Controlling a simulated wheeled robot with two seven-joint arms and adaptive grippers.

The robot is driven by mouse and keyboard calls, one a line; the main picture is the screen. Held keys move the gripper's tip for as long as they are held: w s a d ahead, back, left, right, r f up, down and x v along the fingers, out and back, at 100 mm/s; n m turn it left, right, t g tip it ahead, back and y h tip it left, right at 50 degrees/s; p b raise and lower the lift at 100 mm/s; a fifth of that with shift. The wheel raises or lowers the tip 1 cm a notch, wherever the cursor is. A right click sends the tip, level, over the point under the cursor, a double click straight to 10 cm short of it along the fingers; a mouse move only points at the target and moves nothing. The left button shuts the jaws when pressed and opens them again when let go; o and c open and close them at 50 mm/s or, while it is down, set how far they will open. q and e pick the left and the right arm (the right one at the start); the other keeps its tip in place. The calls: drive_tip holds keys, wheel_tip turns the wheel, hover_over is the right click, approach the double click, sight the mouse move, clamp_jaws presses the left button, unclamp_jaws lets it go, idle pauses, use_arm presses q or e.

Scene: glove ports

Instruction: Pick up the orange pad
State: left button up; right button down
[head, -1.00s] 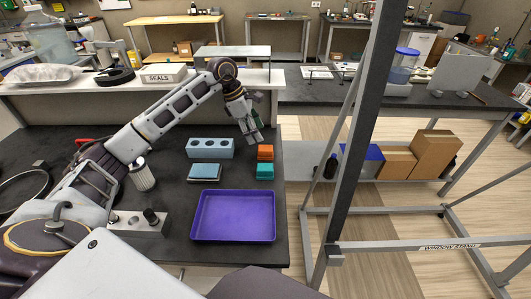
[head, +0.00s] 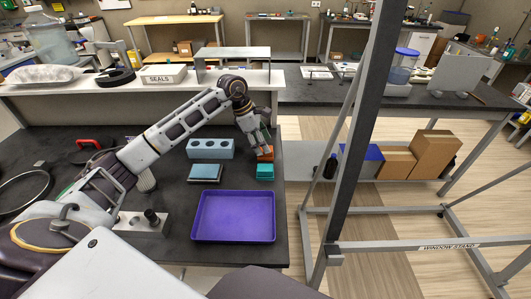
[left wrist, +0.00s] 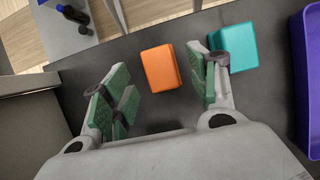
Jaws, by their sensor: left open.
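The orange pad (left wrist: 161,69) lies on the dark bench in the left wrist view, seen between the two green-padded fingers. In the head view the orange pad (head: 266,154) is partly covered by my left gripper (head: 263,150). The left gripper is open and empty, and its fingers (left wrist: 160,95) stand apart on either side of the pad in the picture. I cannot tell how high above the pad they are. My right gripper does not show.
A teal pad (left wrist: 236,45) lies close beside the orange one. A purple tray (head: 234,194), a blue block with holes (head: 211,149) and a blue-topped pad (head: 205,171) are nearby. The bench's right edge is close, and a window stand post (head: 352,150) rises beyond it.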

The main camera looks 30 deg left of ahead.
use_arm(q)
drive_tip(key=shift+x, duration=1.1)
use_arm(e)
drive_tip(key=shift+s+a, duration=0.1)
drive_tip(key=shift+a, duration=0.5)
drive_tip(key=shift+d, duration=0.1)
